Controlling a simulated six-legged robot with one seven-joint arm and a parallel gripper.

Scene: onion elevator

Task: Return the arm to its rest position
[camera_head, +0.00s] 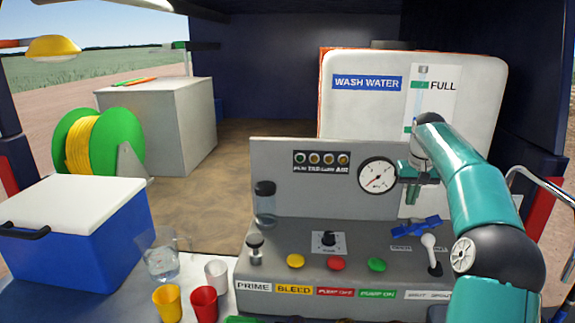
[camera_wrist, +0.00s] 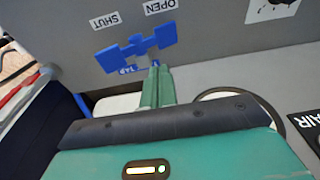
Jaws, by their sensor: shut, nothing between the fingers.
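My teal arm rises along the right of the head view and bends over the grey control panel (camera_head: 290,180). My gripper (camera_head: 411,200) points down beside the round pressure gauge (camera_head: 376,176). In the wrist view my gripper (camera_wrist: 156,70) has its two green fingers together with nothing held. A blue valve handle (camera_head: 418,228) is below the fingers on the panel. In the wrist view the blue handle (camera_wrist: 135,48) shows just beyond the fingertips, near the OPEN and SHUT labels. I cannot tell whether the fingertips touch it.
A white WASH WATER tank (camera_head: 350,115) stands behind the panel. A white-knobbed lever (camera_head: 431,250) and yellow, red and green buttons are on the panel. At left are a blue cooler (camera_head: 90,235), a clear jug (camera_head: 162,262), cups and a hose reel (camera_head: 90,145). A metal rail is at right.

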